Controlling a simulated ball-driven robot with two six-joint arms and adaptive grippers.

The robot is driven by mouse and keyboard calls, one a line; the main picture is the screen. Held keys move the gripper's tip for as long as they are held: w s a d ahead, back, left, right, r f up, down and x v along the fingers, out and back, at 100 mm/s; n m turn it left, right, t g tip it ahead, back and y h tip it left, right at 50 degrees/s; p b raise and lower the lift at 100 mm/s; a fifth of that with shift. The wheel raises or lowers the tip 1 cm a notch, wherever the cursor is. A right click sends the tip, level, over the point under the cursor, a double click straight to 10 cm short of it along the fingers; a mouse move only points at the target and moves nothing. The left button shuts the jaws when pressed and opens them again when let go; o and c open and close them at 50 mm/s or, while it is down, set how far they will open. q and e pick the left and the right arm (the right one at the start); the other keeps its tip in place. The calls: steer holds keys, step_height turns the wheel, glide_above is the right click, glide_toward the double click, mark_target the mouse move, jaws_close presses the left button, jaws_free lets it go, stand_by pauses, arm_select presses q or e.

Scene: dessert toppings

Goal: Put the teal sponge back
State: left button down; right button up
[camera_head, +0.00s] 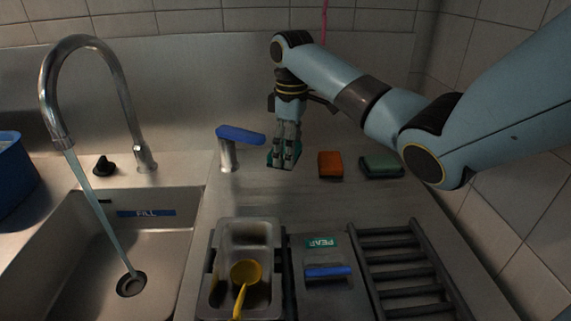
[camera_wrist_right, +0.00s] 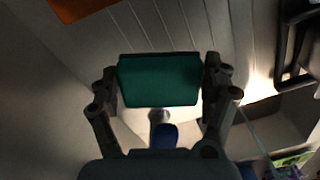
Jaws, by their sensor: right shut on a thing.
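The teal sponge (camera_wrist_right: 160,80) is held between the two fingers of my right gripper (camera_wrist_right: 162,88) in the right wrist view. In the head view my right gripper (camera_head: 286,150) points down, with the teal sponge (camera_head: 274,158) partly hidden behind its fingers. It is left of an orange sponge (camera_head: 330,165) and a green sponge (camera_head: 381,166), which lie in a row on the counter. Whether the teal sponge touches the counter is unclear. My left gripper is not in view.
A blue-handled tap (camera_head: 240,135) stands just left of the gripper. A sink (camera_head: 150,250) with running water is at left. A metal container (camera_head: 248,232) with a yellow scoop (camera_head: 244,275), a lidded PEAR container (camera_head: 322,258) and a dark rack (camera_head: 400,265) are in front. Tiled wall at right.

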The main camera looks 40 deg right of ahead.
mark_target(286, 141)
steer(key=w, duration=0.1)
steer(key=w+d+f, duration=0.1)
steer(key=w+f, duration=0.1)
steer(key=shift+w+d+f+b, duration=0.15)
steer(key=shift+d+f+b, duration=0.05)
steer(key=shift+d+b, duration=0.15)
step_height(286, 141, down, 4)
steer(key=shift+r, duration=0.1)
steer(key=o, duration=0.9)
step_height(286, 141, up, 12)
